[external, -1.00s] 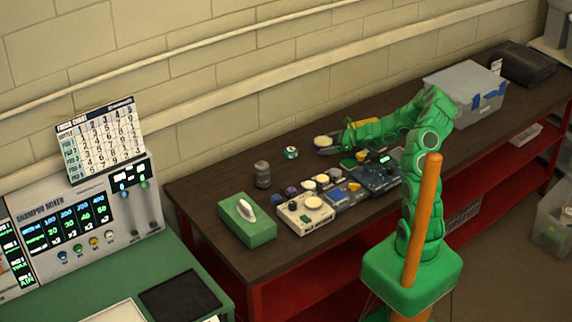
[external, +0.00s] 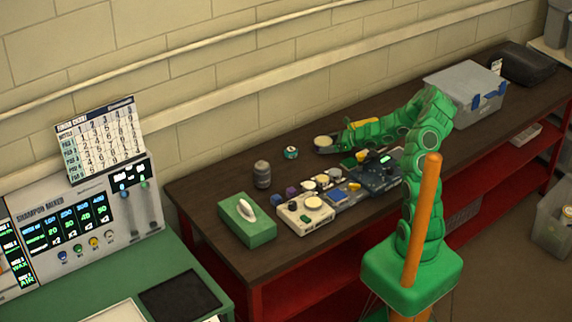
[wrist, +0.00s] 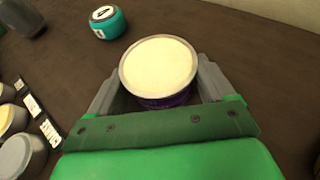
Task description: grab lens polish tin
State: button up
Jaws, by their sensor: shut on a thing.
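A round tin with a cream lid and a dark purple side (wrist: 159,66) sits between my gripper's two grey fingers in the wrist view. I take it to be the lens polish tin; no label is readable. In the external view the tin (external: 324,141) shows at the end of my green arm, near the back of the dark workbench. My gripper (wrist: 160,82) is shut on it, with one finger on each side. It also shows in the external view (external: 326,146). I cannot tell whether the tin touches the bench.
A teal round container (external: 290,152) stands just left of my gripper, with a grey canister (external: 262,174) farther left. Control boxes with knobs (external: 306,212) stand in front, beside a green box (external: 247,220). A grey bin (external: 465,95) is at right. Bare bench (external: 225,178) lies at left.

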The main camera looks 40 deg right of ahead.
aim_at(313, 142)
jog(key=shift+r, duration=0.5)
notch_tip(313, 142, up, 2)
jog(key=shift+r, duration=0.1)
jog(key=s+r, duration=0.5)
jog(key=r, duration=0.1)
jog(key=shift+a, duration=0.25)
jog(key=s+r, duration=0.1)
jog(key=s, duration=0.2)
jog(key=s+r, duration=0.1)
jog(key=s, duration=0.2)
jog(key=s+a+r, duration=0.1)
jog(key=s, duration=0.2)
jog(key=shift+a+r, duration=0.1)
jog(key=shift+r, duration=0.3)
